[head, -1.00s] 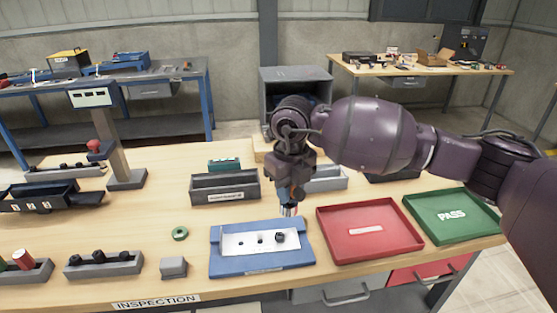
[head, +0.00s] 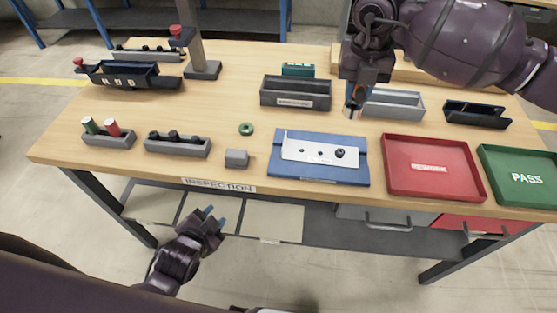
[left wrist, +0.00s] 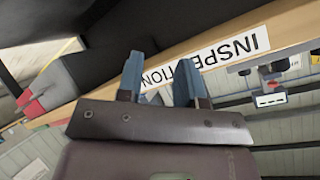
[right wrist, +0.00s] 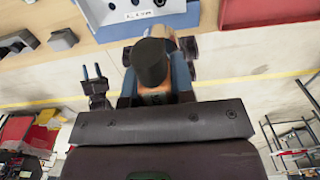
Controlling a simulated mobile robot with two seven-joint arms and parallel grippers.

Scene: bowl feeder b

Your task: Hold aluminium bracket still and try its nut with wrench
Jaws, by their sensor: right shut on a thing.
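The aluminium bracket (head: 313,149) is a pale plate lying on a blue fixture (head: 318,179) at the table's front edge. A dark nut (head: 340,153) sits at its right end. My right gripper (head: 354,96) is above and behind the bracket's right end, apart from it. It is shut on the wrench, whose dark, round end (right wrist: 153,62) and orange part show in the right wrist view. The wrench's working end is hard to make out. My left gripper (head: 218,217) is open and empty, low in front of the table; its parted fingers show in the left wrist view (left wrist: 160,82).
A red rework tray (head: 430,195) and green pass tray (head: 520,203) lie to the right. A grey block (head: 236,159), green ring (head: 246,129) and peg holder (head: 178,149) lie to the left. Grey bins (head: 296,103) stand behind the fixture. The table edge lies above my left gripper.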

